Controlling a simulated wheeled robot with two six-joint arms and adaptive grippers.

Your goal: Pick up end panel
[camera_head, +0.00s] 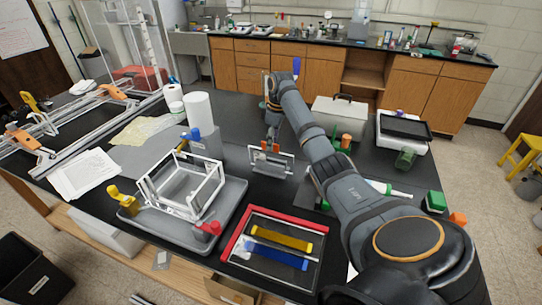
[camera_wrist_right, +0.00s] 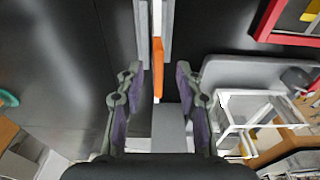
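The end panel (camera_head: 284,158) appears to be the upright light-framed plate with orange on it, standing on the dark table behind the tray. In the right wrist view its thin edge shows as a grey strip (camera_wrist_right: 142,28) beside an orange strip (camera_wrist_right: 158,70). My right gripper (camera_head: 271,143) reaches down over the panel from above. In the wrist view the fingers (camera_wrist_right: 159,88) are spread, with the orange strip in line with the gap and clear space on both sides. My left gripper is not in view.
A white open frame (camera_head: 182,187) stands on a grey tray (camera_head: 232,192), with yellow, blue and red clamps around it. A red-edged tray (camera_head: 232,238) holds yellow and blue bars. A paper roll (camera_head: 199,112) and a case (camera_head: 338,115) stand farther back.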

